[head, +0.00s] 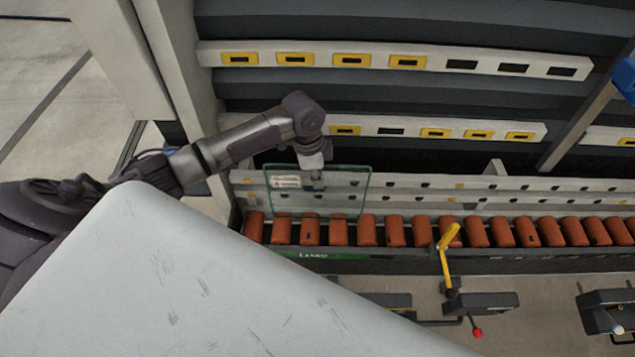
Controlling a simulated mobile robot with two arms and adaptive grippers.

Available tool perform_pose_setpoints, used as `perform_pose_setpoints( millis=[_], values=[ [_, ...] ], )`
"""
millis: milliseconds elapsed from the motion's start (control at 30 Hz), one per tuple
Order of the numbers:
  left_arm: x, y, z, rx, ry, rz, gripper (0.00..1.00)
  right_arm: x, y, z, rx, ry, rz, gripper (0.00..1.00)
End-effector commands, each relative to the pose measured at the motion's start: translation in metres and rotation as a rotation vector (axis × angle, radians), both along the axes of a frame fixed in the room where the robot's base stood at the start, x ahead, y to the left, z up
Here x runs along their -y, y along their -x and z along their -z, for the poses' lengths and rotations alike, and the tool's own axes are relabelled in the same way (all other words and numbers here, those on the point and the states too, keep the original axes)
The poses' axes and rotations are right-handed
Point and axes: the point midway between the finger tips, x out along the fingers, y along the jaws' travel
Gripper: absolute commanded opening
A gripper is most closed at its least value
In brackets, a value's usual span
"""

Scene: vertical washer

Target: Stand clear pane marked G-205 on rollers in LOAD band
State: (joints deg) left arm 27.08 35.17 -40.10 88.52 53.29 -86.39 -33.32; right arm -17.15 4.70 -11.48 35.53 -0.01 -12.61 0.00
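The clear pane (345,190) with a greenish edge stands about upright at the left end of the roller row. A white label (285,182) is on its upper left; its small print is hard to read. My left gripper (313,180) is at the pane's top edge and looks shut on it. The pane's lower edge overlaps the orange rollers (367,230); I cannot tell whether it touches them. A green LOAD band (322,256) marks the rail in front of these rollers. My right gripper is not in view.
A white back rail (440,187) with small pads runs behind the rollers. A yellow lever (446,250) rises in front of them, right of the pane. Dark brackets (487,303) with knobs sit below. Grey washer panels with yellow-framed slots (352,60) stand behind.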

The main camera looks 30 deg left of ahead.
Motion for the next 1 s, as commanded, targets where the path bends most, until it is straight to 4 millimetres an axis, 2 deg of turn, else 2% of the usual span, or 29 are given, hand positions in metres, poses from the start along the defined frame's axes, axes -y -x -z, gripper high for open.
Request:
perform_pose_setpoints(
  millis=[167,700,1000],
  values=[
    [-0.003,-0.008,0.008,0.004,0.002,-0.001,0.0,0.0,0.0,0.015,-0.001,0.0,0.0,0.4],
    [-0.011,-0.025,0.035,0.003,0.002,-0.001,0.0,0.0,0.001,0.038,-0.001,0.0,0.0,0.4],
    [-0.013,-0.031,0.042,0.004,0.003,0.001,0.0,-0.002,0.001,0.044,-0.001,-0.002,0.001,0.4]
  ],
)
